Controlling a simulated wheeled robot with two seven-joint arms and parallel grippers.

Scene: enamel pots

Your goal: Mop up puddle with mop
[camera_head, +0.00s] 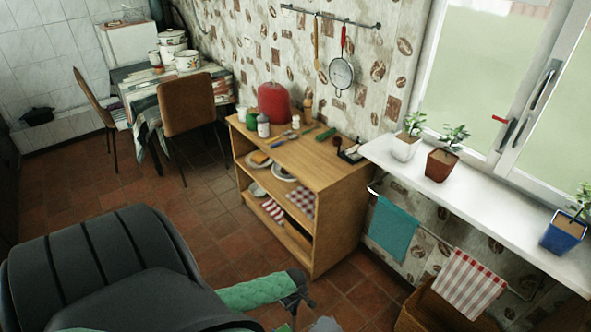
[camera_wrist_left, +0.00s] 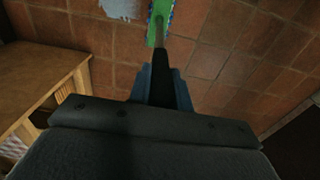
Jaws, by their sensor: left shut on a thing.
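The mop shows in the left wrist view as a green head (camera_wrist_left: 160,20) with a dark handle running down between my fingers. My left gripper (camera_wrist_left: 160,82) is shut on the handle. In the head view, this gripper (camera_head: 297,291) is low in the picture, in front of the wooden shelf. The puddle (camera_wrist_left: 120,8) is a pale grey-blue patch on the tiles, just left of the mop head and cut off by the top edge. In the head view, the puddle (camera_head: 326,325) shows partly at the bottom edge. My right gripper is not in view.
A wooden shelf unit (camera_head: 335,230) stands close by, with jars and utensils on top. A wooden crate (camera_head: 435,312) is at the lower right, under the windowsill (camera_head: 480,205) with potted plants. Chairs (camera_head: 190,105) and a table are at the back left. Tiled floor between is clear.

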